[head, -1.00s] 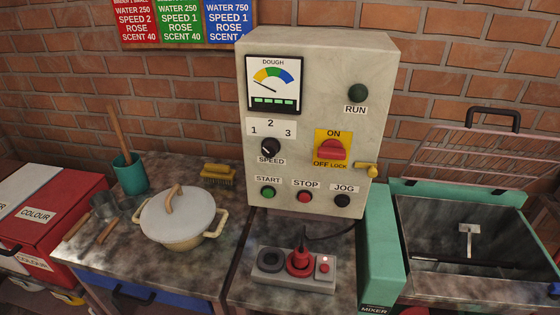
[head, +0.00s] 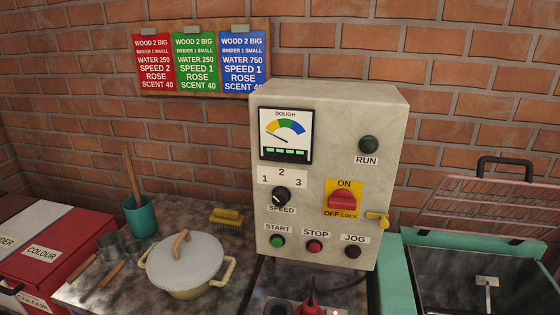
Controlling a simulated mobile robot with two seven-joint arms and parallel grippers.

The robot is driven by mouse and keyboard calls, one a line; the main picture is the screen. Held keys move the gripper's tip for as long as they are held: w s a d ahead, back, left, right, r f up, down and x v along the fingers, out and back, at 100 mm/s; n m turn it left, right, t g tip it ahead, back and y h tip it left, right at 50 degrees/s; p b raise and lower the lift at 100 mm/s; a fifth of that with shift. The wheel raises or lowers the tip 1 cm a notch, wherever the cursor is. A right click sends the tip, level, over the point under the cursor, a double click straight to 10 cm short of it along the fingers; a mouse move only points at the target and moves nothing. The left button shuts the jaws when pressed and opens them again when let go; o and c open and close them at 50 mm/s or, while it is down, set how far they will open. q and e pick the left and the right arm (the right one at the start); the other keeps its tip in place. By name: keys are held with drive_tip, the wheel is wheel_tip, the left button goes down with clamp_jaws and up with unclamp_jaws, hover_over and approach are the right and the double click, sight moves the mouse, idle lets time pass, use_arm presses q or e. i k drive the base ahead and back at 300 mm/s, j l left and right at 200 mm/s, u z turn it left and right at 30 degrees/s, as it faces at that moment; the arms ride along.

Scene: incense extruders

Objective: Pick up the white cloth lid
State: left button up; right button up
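The white cloth lid (head: 184,260) looks like a pale round cover with a tan curved handle (head: 180,241). It sits on a cream pot (head: 188,291) with two side handles, on the left part of the worktop. Neither of my grippers shows in the head view.
A teal cup (head: 141,216) with a wooden stick, small metal cups with wooden handles (head: 111,273) and a yellow brush (head: 227,217) stand around the pot. A red box (head: 45,255) is at left. A grey control box (head: 325,180) rises at right, beside a teal mixer trough (head: 470,245).

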sight(186, 260)
drive_tip(key=z, duration=1)
drive_tip(key=u, duration=1.65)
